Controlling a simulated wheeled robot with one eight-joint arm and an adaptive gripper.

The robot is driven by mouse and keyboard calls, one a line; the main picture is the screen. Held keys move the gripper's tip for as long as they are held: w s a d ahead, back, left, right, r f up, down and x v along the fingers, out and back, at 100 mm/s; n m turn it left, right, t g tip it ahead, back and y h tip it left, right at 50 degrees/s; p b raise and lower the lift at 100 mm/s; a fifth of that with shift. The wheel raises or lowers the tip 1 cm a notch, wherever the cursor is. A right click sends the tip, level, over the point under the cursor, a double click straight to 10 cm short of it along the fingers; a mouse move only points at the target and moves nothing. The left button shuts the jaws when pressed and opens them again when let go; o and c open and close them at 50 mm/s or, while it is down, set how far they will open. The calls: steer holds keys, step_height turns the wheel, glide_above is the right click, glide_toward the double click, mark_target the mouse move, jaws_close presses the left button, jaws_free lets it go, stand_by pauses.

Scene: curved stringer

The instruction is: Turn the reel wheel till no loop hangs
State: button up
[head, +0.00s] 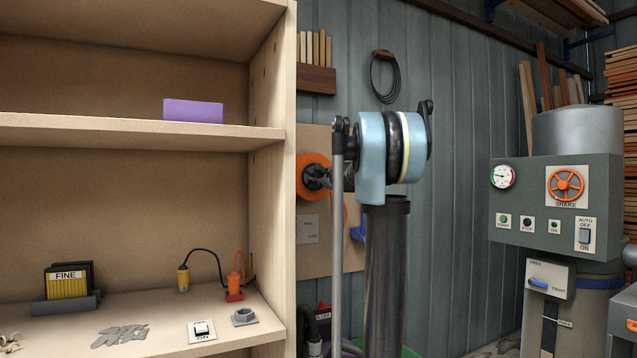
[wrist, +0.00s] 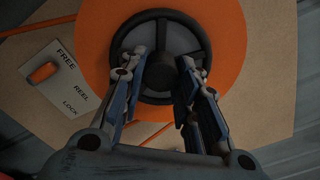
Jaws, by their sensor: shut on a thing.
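In the wrist view a dark spoked reel wheel (wrist: 196,34) sits in front of a round orange reel (wrist: 228,45). My gripper (wrist: 163,68) reaches in over the wheel, with one finger on each side of its hub, and is shut on the wheel. An orange cord (wrist: 45,25) runs off at upper left. Another orange strand (wrist: 157,133) shows below, between the fingers. In the head view the orange reel (head: 309,163) is partly hidden behind my arm. I cannot tell how far any cord loop hangs.
A white FREE/REEL/LOCK plate (wrist: 62,85) with an orange knob (wrist: 43,72) is left of the reel; its exact setting is unclear. A shelf unit (head: 282,190) stands at left. A grey machine (head: 520,178) with gauges and switches stands at right.

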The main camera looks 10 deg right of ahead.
steer(key=shift+f+m, duration=0.15)
steer(key=shift+m, duration=1.15)
steer(key=o, duration=1.1)
steer(key=shift+c, duration=0.2)
steer(key=v, duration=1.2)
